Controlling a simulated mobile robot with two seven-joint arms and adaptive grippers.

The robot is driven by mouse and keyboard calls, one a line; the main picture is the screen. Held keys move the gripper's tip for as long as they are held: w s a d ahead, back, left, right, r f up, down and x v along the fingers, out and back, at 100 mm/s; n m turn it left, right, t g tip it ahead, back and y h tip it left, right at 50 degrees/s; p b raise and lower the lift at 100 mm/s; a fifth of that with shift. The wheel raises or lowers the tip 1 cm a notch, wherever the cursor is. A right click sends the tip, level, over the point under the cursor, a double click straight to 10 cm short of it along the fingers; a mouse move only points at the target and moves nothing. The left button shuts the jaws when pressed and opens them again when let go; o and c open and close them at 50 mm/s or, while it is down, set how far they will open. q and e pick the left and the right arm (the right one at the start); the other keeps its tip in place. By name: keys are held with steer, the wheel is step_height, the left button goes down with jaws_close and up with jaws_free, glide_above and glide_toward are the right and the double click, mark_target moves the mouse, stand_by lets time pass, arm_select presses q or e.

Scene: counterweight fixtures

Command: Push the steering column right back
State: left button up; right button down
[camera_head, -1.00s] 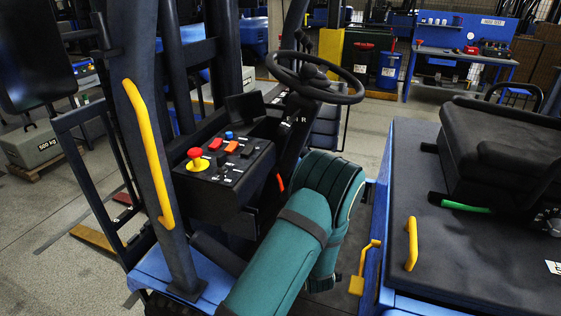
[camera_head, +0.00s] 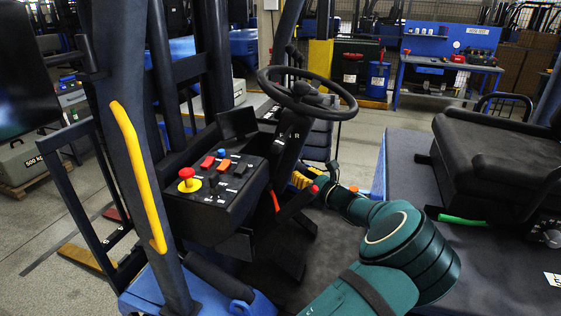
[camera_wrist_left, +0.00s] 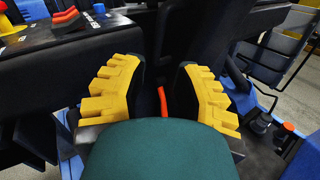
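The steering column (camera_head: 292,148) is dark and slants up to a black steering wheel (camera_head: 307,95), right of the control box. My left gripper (camera_head: 303,180), with yellow ridged fingers, is at the end of the green arm, beside the lower part of the column. In the left wrist view its two fingers (camera_wrist_left: 158,82) are spread apart. A dark upright part and an orange-red lever (camera_wrist_left: 163,102) show in the gap beyond them. I cannot tell whether either finger touches the column. The lever (camera_head: 275,201) also shows in the head view. My right gripper is not in view.
The control box (camera_head: 217,195) with a red mushroom button stands left of the column. A dark post with a yellow grab handle (camera_head: 138,170) rises at the left. The black seat (camera_head: 490,155) is at the right. Dark floor lies between box and seat.

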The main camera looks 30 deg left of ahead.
arm_select(q)
steer(key=p+x, duration=0.1)
steer(key=x, duration=0.9)
steer(key=shift+w+a, duration=0.2)
steer(key=shift+a, duration=0.1)
steer(key=shift+o, duration=0.4)
jaws_close()
